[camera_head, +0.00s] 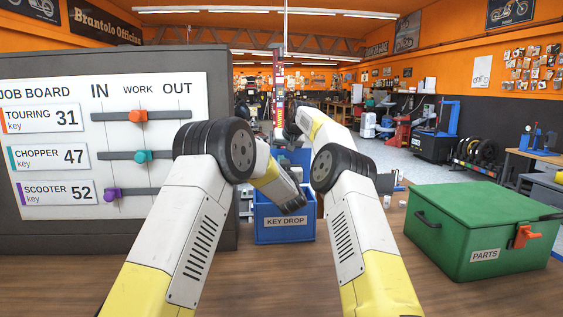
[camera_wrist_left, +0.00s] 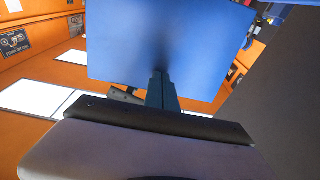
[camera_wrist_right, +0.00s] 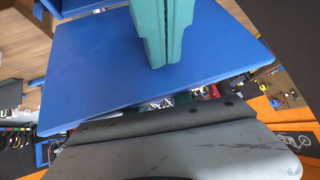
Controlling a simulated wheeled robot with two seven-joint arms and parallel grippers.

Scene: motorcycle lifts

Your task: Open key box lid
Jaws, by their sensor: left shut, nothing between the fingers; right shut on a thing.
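The blue key box (camera_head: 284,222), labelled KEY DROP, stands on the wooden counter in the middle of the head view. A flat blue panel (camera_wrist_left: 170,40), apparently its lid, fills the upper left wrist view. My left gripper (camera_head: 293,204) is at the box's front and top, partly hidden. Its shut, empty fingers (camera_wrist_left: 162,92) reach the panel; I cannot tell whether they touch. In the right wrist view a teal thing (camera_wrist_right: 163,28) stands before another blue surface (camera_wrist_right: 95,70).
The grey job board (camera_head: 220,110) with coloured sliders stands at the left, close to my left arm. A green PARTS box (camera_head: 480,200) with an orange latch sits at the right.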

